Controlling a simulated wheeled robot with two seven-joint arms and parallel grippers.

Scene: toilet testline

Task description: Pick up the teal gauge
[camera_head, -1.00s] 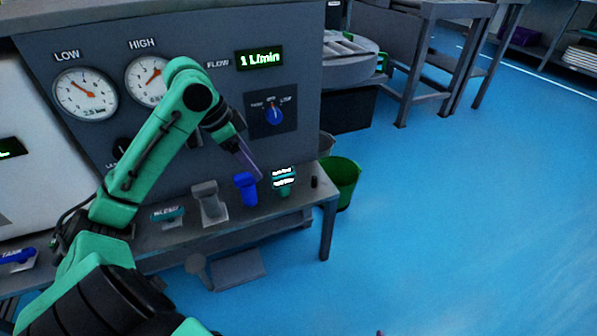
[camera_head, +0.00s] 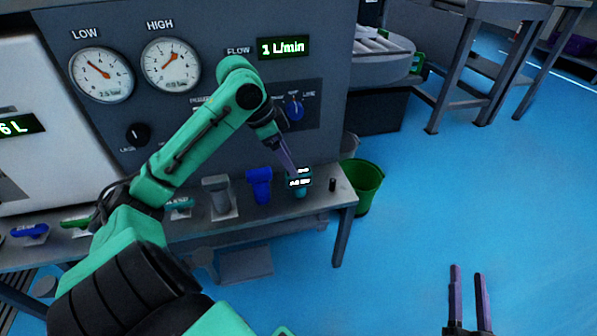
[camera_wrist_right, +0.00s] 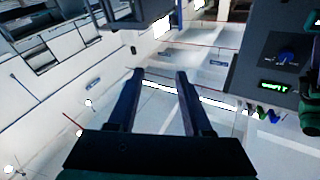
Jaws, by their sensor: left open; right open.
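The teal gauge (camera_head: 300,181), with lit white readouts on its head, stands on the narrow grey shelf (camera_head: 325,209) below the test panel. My left gripper (camera_head: 291,166) reaches over from the left, its purple fingers pointing down at the gauge's head. The fingers overlap the gauge in the head view, and I cannot tell whether they touch it. The left gripper is open, though its fingers appear nearly edge-on. My right gripper (camera_head: 470,275) is open and empty over the blue floor; its fingers also show in the right wrist view (camera_wrist_right: 160,85).
A blue handheld device (camera_head: 260,185) stands just left of the gauge, with a grey holder (camera_head: 218,197) further left. A small black cylinder (camera_head: 332,185) stands to its right. A green bucket (camera_head: 362,186) is beyond the shelf's right end. The panel (camera_head: 205,120) rises close behind.

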